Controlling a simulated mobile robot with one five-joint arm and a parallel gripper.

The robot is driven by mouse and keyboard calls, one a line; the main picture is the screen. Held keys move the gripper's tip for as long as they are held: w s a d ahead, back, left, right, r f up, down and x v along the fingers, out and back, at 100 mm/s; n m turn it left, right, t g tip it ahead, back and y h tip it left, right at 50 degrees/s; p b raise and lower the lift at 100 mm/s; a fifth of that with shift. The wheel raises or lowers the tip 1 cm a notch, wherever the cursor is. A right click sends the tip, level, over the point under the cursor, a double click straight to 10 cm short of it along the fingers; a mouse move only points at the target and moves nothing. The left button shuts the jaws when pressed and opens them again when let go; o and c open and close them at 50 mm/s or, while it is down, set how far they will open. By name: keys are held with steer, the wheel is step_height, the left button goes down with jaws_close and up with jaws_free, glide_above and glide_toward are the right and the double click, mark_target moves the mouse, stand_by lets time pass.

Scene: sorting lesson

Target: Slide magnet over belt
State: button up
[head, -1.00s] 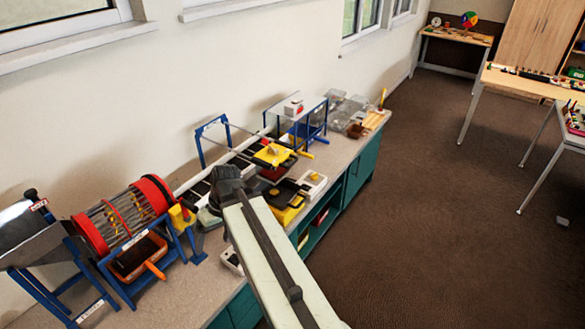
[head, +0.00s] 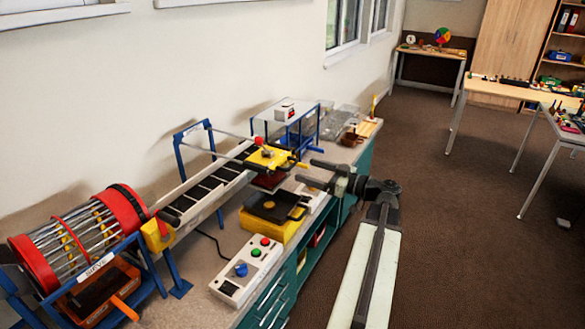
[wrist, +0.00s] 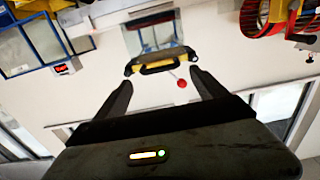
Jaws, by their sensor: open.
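The magnet is a yellow sled (head: 268,157) on two thin rails across the far end of the belt. The belt (head: 207,187) is black with pale slats and slopes in a light frame. My gripper (head: 305,170) is open and empty, just right of the sled, its fingers pointing left towards it. In the wrist view, which looks upside down, the sled's yellow front with a dark bar handle (wrist: 158,67) shows ahead between my open fingers (wrist: 160,78). A red knob (wrist: 182,84) shows beside it. I see no contact with the sled.
A yellow box with a black tray (head: 270,208) and a control box with buttons (head: 245,270) stand on the bench in front of the belt. The red sieve drum (head: 75,238) is at left, a blue-legged stand (head: 287,120) behind. The floor at right is clear.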

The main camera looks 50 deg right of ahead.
mark_target(293, 164)
steer(key=x, duration=0.6)
steer(key=shift+w+f, duration=0.1)
steer(key=shift+w, duration=0.3)
